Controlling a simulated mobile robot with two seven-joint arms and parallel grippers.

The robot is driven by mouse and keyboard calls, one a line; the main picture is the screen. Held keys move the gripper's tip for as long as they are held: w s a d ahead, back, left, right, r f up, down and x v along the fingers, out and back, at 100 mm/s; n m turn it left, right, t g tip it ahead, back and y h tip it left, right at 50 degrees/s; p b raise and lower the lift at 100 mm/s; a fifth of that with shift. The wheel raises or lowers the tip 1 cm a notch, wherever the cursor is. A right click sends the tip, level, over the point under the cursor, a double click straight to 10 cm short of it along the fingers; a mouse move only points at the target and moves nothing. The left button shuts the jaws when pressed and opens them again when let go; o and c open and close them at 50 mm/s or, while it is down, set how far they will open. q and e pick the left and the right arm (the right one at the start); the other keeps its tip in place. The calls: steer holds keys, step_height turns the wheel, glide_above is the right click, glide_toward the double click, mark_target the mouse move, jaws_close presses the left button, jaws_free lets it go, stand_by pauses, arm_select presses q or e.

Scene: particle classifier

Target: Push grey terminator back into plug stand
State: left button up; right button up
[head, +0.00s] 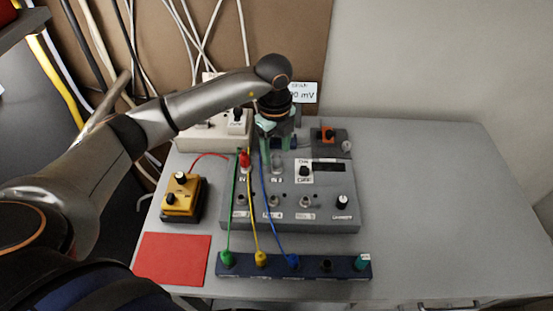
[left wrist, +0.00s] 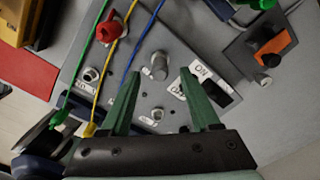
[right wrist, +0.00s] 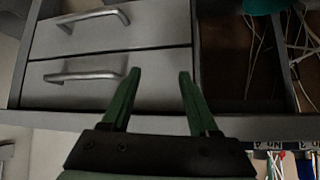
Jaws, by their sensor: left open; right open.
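The grey terminator (head: 277,160) is a short grey cylinder standing on the grey control box, at the socket marked IN 2. It also shows in the left wrist view (left wrist: 159,66), between my fingertips in the picture; contact does not show. My left gripper (head: 272,148) is open above it, pointing down. The plug stand (head: 345,267) is a long dark blue bar at the table's front. It holds green, yellow and blue plugs, a black-looking position and a teal plug at the right end. My right gripper (right wrist: 160,75) is open and empty, facing drawers below the table.
The control box (head: 330,212) has a red plug (head: 244,160), and green, yellow and blue cables cross its left half. A yellow box (head: 183,198) and red mat (head: 172,259) lie left. An orange-switched device (head: 328,136) stands behind. The table's right side is clear.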

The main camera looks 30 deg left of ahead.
mark_target(276, 163)
arm_select(q)
steer(key=shift+f, duration=1.2)
jaws_close()
